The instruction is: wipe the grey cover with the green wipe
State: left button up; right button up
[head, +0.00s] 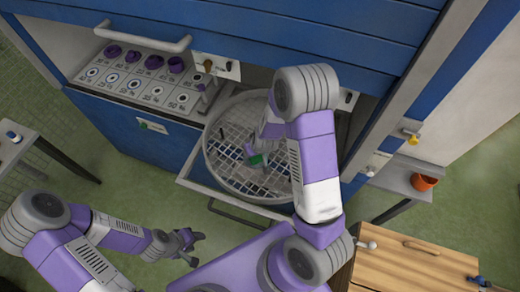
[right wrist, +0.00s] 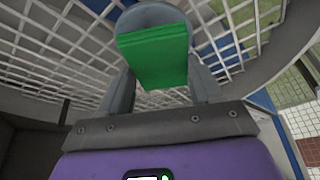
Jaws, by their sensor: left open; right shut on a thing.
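The green wipe (right wrist: 153,55) is a folded green block between the two grey fingers of my right gripper (right wrist: 158,78). In the head view a bit of the green wipe (head: 256,160) shows at the end of my right arm, inside a round mesh drum. A rounded grey piece (right wrist: 150,14), likely the grey cover, shows just behind the wipe in the right wrist view. I cannot tell whether they touch. In the head view my arm hides much of that spot. My left gripper (head: 194,248) is open and empty, low over the floor in front of the cabinet.
The round mesh drum (head: 213,158) stands in the blue cabinet's opening above a pulled-out tray frame (head: 195,187). A panel with purple cups (head: 112,51) is at left. A side table (head: 35,140), a wooden cabinet (head: 415,262) and an orange pot (head: 424,182) stand around.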

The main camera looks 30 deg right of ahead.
jog(key=shift+s+d+f+b, duration=0.1)
jog(key=shift+s+d+b, duration=0.3)
jog(key=shift+s+d, duration=0.15)
jog(key=shift+s+d+b, duration=0.65)
jog(key=shift+s+d, duration=0.55)
jog(key=shift+s, duration=0.1)
jog(key=shift+w+a+p, duration=0.4)
jog(key=shift+w+a, duration=0.05)
jog(key=shift+a, duration=0.05)
jog(key=shift+w+a+p, duration=0.55)
jog(key=shift+w+a, duration=0.75)
jog(key=shift+w, duration=0.1)
jog(key=shift+r, duration=0.2)
notch_tip(320, 180, up, 8)
jog(key=p, duration=0.7)
jog(key=shift+f, duration=0.1)
